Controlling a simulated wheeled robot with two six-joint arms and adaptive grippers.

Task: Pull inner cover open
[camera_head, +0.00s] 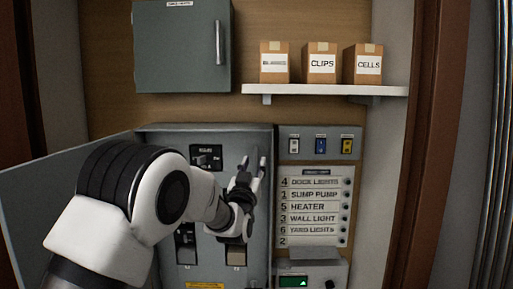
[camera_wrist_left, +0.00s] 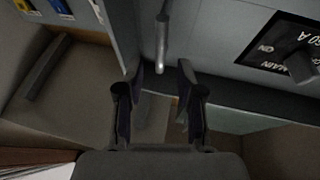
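The inner cover (camera_head: 220,272) is a grey panel inside the open grey electrical box, with a black main switch (camera_head: 206,157) near its top. It also shows in the left wrist view (camera_wrist_left: 222,30). A metal bar handle (camera_wrist_left: 162,38) stands out from it in the left wrist view. My left gripper (camera_head: 254,165) is in front of the cover's right side. In the left wrist view its two dark fingers (camera_wrist_left: 158,78) are apart, with the handle just beyond and between the tips. I cannot tell whether they touch it. My arm hides part of the cover. My right gripper is not in view.
The outer door (camera_head: 35,190) stands open to the left. Right of the box are coloured switches (camera_head: 321,144), a label board (camera_head: 312,212) and a green-screened device (camera_head: 294,281). Above are a closed grey cabinet (camera_head: 175,50) and a shelf (camera_head: 330,89) with boxes.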

